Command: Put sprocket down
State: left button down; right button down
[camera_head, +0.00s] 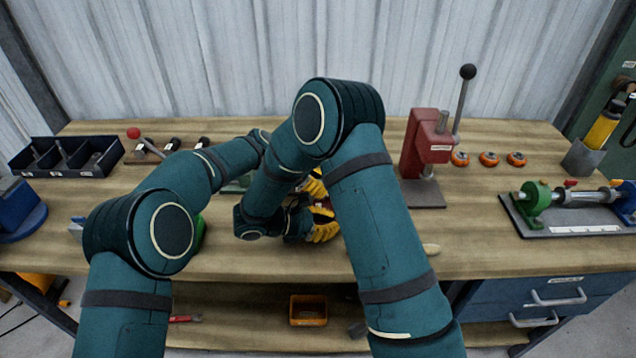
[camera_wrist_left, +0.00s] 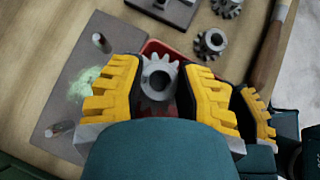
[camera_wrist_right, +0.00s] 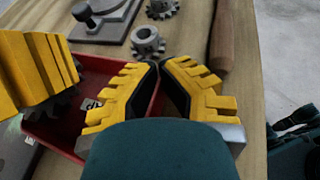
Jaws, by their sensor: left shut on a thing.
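My left gripper (camera_wrist_left: 160,72) is shut on a grey toothed sprocket (camera_wrist_left: 158,78), with the bore facing the left wrist camera. It holds the sprocket over or in a red tray (camera_wrist_left: 152,47); the gap below cannot be judged. A grey plate (camera_wrist_left: 72,92) with upright pegs lies beside the tray. My right gripper (camera_wrist_right: 158,66) has its fingertips together with nothing seen between them, at the tray's edge. In the head view the right gripper (camera_head: 322,231) is nearer the table's front edge, and my arms hide most of the tray and the left gripper.
Two loose sprockets (camera_wrist_left: 211,42) (camera_wrist_left: 227,8) lie on the bench past the tray. A wooden handle (camera_wrist_right: 221,36) lies near the front edge. A red press (camera_head: 424,150) and orange discs (camera_head: 489,159) stand to the right; a black divided bin (camera_head: 66,157) sits far left.

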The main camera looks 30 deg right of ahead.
pick_arm(q)
jog(key=shift+f, duration=0.6)
pick_arm(e)
jog(key=shift+s+f, duration=0.1)
jog(key=shift+f, duration=0.1)
pick_arm(q)
jog(key=c, duration=0.7)
grip_release()
jog(key=shift+r, duration=0.2)
jog(key=v, duration=1.2)
jog(key=shift+r, duration=0.35)
pick_arm(e)
jog(key=c, duration=1.1)
grip_release()
jog(key=shift+o, duration=0.2)
